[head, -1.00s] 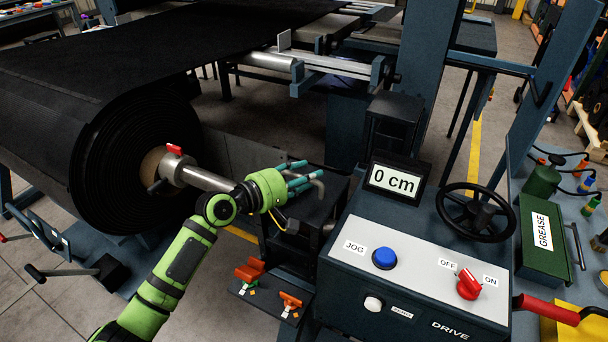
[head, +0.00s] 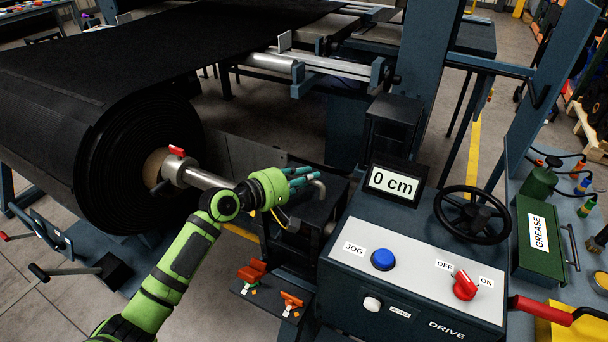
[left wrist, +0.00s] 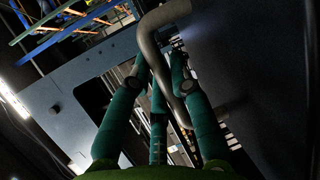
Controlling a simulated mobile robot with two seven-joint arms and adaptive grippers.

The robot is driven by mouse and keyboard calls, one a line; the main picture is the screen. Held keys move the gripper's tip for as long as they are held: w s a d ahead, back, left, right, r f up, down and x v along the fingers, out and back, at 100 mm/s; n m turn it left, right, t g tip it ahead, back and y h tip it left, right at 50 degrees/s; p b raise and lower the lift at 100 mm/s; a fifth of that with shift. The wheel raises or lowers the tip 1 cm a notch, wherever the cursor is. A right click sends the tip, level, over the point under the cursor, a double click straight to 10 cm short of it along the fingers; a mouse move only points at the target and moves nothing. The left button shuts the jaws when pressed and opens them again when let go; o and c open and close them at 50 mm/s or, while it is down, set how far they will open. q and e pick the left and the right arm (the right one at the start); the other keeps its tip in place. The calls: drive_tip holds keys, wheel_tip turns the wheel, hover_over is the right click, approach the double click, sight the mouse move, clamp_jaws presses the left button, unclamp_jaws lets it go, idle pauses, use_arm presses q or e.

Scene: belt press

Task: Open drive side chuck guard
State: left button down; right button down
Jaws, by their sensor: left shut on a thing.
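My left gripper (head: 303,177) has green-teal fingers and reaches over the black boxy chuck guard (head: 318,212) just left of the drive console. The fingers are shut on a bent grey handle (head: 321,188) at the guard's top. In the left wrist view the same curved grey tube (left wrist: 150,38) runs down between my teal fingers. The fingers and hand hide part of the handle in the head view. My right gripper is in neither view.
The drive console (head: 420,275) with its blue jog button (head: 384,260), red switch (head: 464,285) and black handwheel (head: 472,214) stands close on the right. The roll's steel shaft (head: 208,179) lies behind my wrist. Orange clamps (head: 252,271) sit on a low shelf below.

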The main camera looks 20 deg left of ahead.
use_arm(q)
drive_tip(key=w+r+g+p, duration=0.1)
drive_tip(key=p, duration=0.2)
drive_tip(key=w+r+g+p, duration=0.1)
drive_tip(key=w+p, duration=0.1)
drive_tip(key=p, duration=0.1)
drive_tip(key=w+d+r+n+y+p, duration=0.1)
drive_tip(key=p, duration=0.2)
drive_tip(key=shift+w+r+g+p, duration=0.3)
drive_tip(key=shift+r+g+p, duration=0.05)
drive_tip(key=shift+r+g, duration=0.05)
drive_tip(key=shift+w+d+g+y+p, duration=0.1)
drive_tip(key=shift+w+g+y+p, duration=0.35)
drive_tip(key=shift+w+g, duration=0.2)
drive_tip(key=shift+w+d+f+n+g, duration=0.1)
drive_tip(key=shift+w+d+n+g, duration=0.1)
drive_tip(key=shift+w+g, duration=0.3)
drive_tip(key=shift+w+d+n+g, duration=0.1)
drive_tip(key=shift+w+n+g, duration=0.15)
drive_tip(key=shift+w, duration=0.45)
drive_tip(key=c, duration=1.1)
unclamp_jaws()
drive_tip(key=shift+f, duration=0.15)
